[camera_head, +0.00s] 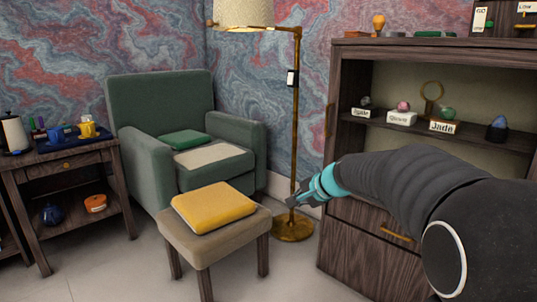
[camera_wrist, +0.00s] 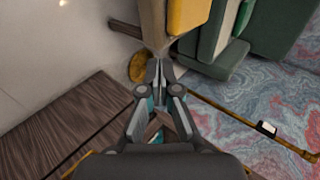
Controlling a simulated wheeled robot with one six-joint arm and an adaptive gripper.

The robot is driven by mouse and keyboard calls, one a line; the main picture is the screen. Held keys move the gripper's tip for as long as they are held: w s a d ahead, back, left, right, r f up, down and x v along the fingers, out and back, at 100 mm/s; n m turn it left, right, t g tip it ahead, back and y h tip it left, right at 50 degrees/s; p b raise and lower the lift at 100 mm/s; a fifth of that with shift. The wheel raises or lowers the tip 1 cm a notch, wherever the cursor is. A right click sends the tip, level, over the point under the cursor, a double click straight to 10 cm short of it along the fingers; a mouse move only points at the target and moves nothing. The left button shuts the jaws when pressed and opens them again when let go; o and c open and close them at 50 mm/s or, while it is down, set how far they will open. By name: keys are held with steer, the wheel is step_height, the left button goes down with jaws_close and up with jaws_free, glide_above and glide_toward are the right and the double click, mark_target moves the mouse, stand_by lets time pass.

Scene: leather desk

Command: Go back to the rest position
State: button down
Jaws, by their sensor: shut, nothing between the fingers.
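My gripper (camera_head: 297,199) is at the end of my dark arm, which reaches in from the right in the head view. It is held in the air in front of the floor lamp's pole (camera_head: 295,120), left of the wooden cabinet (camera_head: 350,235). In the wrist view my gripper (camera_wrist: 159,66) has its fingertips together with nothing between them. The lamp's round brass base (camera_wrist: 137,68) shows just beyond the fingertips. I cannot tell the exact gap between gripper and lamp pole.
A stool (camera_head: 206,248) with a yellow cushion (camera_head: 212,205) stands left of my gripper, before a green armchair (camera_head: 160,105). The cabinet's shelf (camera_head: 470,134) holds labelled stones. A side table (camera_head: 62,152) with cups stands far left. Floor (camera_head: 110,270) is clear at front left.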

steer(key=s+d+f+n+g+h+p, duration=0.1)
steer(key=s+d+n+g+h+p, duration=0.2)
steer(key=s, duration=1.2)
steer(key=s+d+f+n+g+h+p, duration=0.15)
steer(key=s+d+n, duration=0.35)
steer(key=s, duration=1)
steer(key=s+r+n+t+h+p, duration=0.1)
steer(key=s+r+t+p, duration=0.1)
steer(key=s+r, duration=0.4)
steer(key=shift+s+d+r+n+h+p, duration=0.15)
steer(key=shift+s+d+n+h+p, duration=0.2)
steer(key=shift+p, duration=0.4)
